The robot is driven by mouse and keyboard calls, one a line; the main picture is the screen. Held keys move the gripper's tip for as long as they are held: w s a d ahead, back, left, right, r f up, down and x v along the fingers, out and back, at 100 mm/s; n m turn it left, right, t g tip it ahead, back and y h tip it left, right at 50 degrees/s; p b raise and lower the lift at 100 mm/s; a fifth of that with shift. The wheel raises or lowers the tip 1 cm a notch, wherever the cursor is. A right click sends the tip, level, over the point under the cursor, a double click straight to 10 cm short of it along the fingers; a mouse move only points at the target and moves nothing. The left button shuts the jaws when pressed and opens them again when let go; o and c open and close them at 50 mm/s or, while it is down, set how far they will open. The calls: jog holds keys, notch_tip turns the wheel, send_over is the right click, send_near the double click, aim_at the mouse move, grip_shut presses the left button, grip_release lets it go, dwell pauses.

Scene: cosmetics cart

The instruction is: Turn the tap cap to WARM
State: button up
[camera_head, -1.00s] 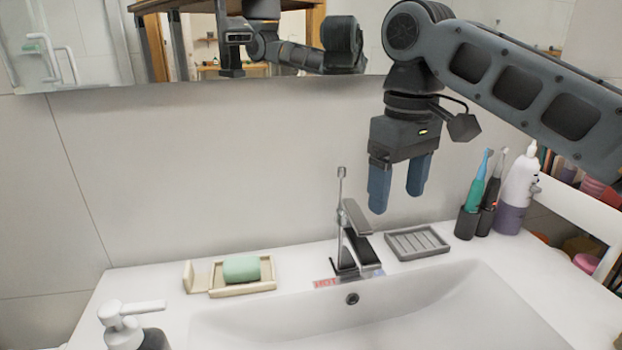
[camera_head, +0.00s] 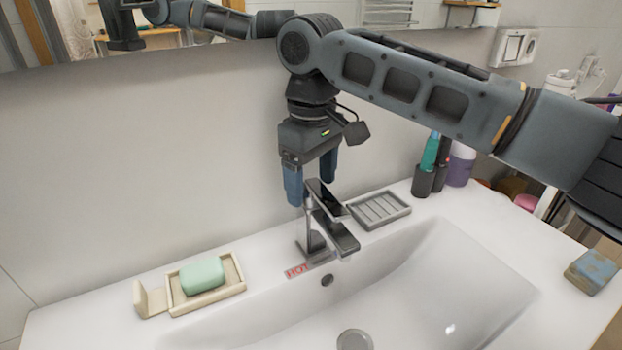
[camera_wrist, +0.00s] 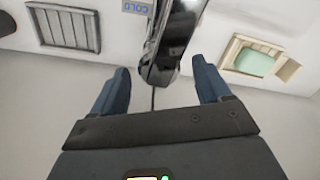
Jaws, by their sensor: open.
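The tap (camera_head: 318,230) stands at the back edge of the sink, with its flat lever cap (camera_head: 326,197) on top. A red HOT label (camera_head: 298,270) is at the left of its base. In the wrist view a blue COLD label (camera_wrist: 137,7) shows beside the tap (camera_wrist: 163,55). My gripper (camera_head: 311,192) is open, pointing down just above and behind the tap cap. In the wrist view the dark tap cap lies between and just beyond my two blue fingers (camera_wrist: 162,78), with nothing gripped. Whether a finger touches the cap cannot be told.
A grey ribbed soap dish (camera_head: 380,210) is right of the tap. A beige dish (camera_head: 228,270) with green soap (camera_head: 203,276) is at left. Toothbrush holders (camera_head: 424,182) and a bottle (camera_head: 460,165) stand at right. The wall and mirror are close behind my arm.

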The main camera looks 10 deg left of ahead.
aim_at(312, 180)
jog(key=shift+f, duration=0.45)
jog(key=shift+c, duration=0.2)
grip_shut()
jog(key=shift+r+n+p, duration=0.15)
jog(key=shift+n+p, duration=0.15)
jog(key=shift+p, duration=0.2)
jog(key=shift+n, duration=0.3)
jog(key=shift+o, duration=0.2)
grip_release()
jog(key=shift+r+b, duration=0.4)
jog(key=shift+r, duration=3.4)
